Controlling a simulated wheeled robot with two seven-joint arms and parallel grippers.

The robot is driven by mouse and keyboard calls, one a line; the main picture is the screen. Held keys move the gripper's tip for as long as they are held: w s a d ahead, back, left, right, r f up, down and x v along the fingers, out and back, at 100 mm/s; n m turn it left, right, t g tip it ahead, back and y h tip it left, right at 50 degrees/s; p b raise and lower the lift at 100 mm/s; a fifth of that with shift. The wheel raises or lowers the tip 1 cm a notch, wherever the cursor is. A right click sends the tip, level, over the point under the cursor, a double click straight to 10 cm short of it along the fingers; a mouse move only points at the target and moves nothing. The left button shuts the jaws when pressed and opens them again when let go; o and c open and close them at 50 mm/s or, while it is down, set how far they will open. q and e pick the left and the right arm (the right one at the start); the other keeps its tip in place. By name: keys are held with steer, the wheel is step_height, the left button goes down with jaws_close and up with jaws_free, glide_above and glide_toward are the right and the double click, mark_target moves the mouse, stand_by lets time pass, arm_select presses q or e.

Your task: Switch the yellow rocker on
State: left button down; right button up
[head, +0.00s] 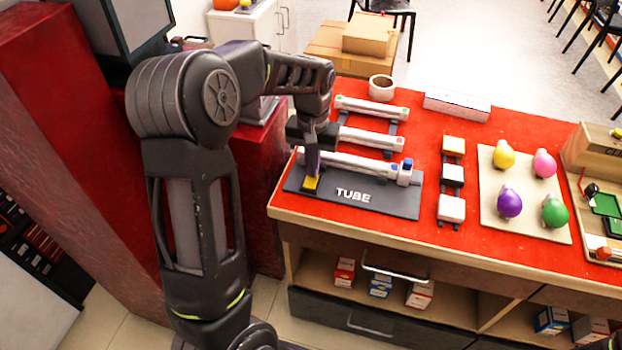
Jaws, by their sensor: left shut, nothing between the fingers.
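The yellow rocker (311,184) shows as a small yellow patch at the left end of the dark grey TUBE board (383,204), on the red counter. My left gripper (311,172) points down right over it, its shut fingers empty. The fingertips are at or just above the rocker and hide part of it. I cannot tell whether they touch, or which way the rocker is tilted. A white tube (350,163) lies along the board's back, with a blue-topped holder (405,172) at its right end. My right gripper is not in view.
More white tubes (372,108) lie on a rack behind the board. A rack of coloured blocks (452,175) and a panel (487,222) with coloured bulbs stand to the right. A roll of tape (382,88) sits at the back. The red counter (400,235) is clear in front.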

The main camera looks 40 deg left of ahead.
arm_select(q)
steer(key=shift+f, duration=0.4)
steer(key=shift+r, duration=0.1)
step_height(320, 180, up, 7)
steer(key=p, duration=0.5)
stand_by(0.3)
stand_by(0.5)
